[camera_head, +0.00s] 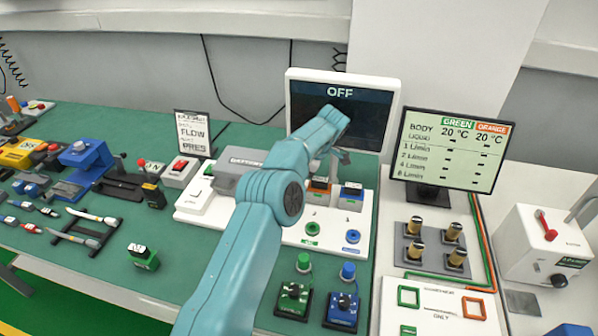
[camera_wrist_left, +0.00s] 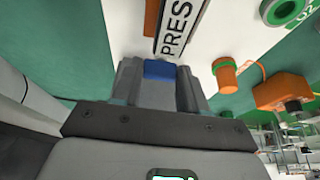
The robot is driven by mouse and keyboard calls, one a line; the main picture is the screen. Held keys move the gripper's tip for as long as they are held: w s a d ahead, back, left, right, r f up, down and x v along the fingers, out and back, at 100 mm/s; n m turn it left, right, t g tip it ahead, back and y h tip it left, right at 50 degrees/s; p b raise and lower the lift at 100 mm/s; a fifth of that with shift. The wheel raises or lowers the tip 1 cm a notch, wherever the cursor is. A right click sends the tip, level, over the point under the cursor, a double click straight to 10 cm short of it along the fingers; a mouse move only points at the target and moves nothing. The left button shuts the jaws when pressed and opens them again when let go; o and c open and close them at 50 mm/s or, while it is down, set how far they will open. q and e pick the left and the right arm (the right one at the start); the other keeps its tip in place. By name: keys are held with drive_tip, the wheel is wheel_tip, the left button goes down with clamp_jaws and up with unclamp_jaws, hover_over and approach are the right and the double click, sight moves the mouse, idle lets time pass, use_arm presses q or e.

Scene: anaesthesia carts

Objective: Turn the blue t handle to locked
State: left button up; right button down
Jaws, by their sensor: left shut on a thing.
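The blue T handle (camera_wrist_left: 159,69) shows in the left wrist view as a small blue block between the two grey fingers. My left gripper (camera_wrist_left: 160,80) is shut on it; the fingers hide most of the handle, and I cannot read whether it stands at locked. In the head view my teal left arm reaches over the white panel (camera_head: 360,242), and its gripper (camera_head: 342,156) is mostly hidden behind the arm. A blue block (camera_head: 351,190) and an orange block (camera_head: 319,185) sit on the panel just below it. My right gripper is not in view.
A monitor (camera_head: 382,110) reading OFF stands close behind my arm. A second screen (camera_head: 450,147) is to the right. Green (camera_head: 293,297) and blue (camera_head: 342,306) knob units stand in front of the panel. Several tools lie on the green table at the left.

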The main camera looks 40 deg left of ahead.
use_arm(q)
drive_tip(key=shift+w+r, duration=0.1)
drive_tip(key=shift+r, duration=0.1)
drive_tip(key=o, duration=0.7)
drive_tip(key=shift+o, duration=0.4)
drive_tip(key=shift+d, duration=0.1)
drive_tip(key=shift+r+p, duration=0.3)
drive_tip(key=shift+p, duration=0.15)
drive_tip(key=p+v, duration=0.8)
drive_tip(key=v, duration=0.3)
